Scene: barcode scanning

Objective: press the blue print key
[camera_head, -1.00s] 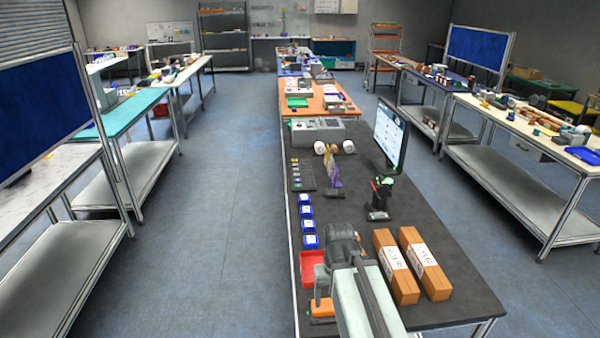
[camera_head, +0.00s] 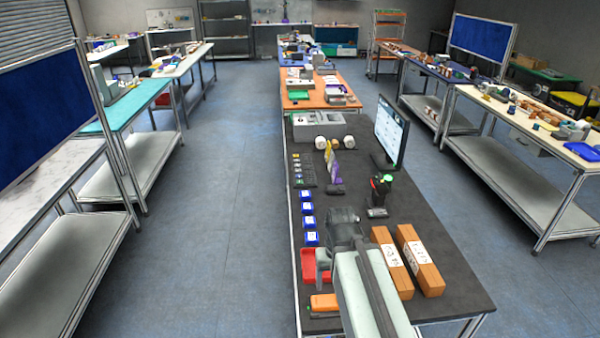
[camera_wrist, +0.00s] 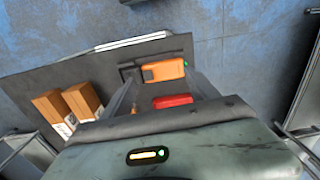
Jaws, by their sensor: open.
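I cannot make out a blue print key in either view. A grey machine (camera_head: 318,127) stands at the far end of the dark table; its keys are too small to tell. An orange device (camera_head: 323,302) with a dark end lies at the near left corner of the table. It also shows in the wrist view (camera_wrist: 163,70), with a small green spot at one end. My gripper (camera_wrist: 160,82) is open and empty above the near end of the table, its fingers to either side of the orange device in the wrist view.
A red tray (camera_head: 309,265) and several blue bins (camera_head: 308,222) line the left edge. Two brown boxes (camera_head: 420,265) lie to the right of my arm. A monitor (camera_head: 391,132) and a black holder (camera_head: 379,192) stand on the right side. The left aisle floor is clear.

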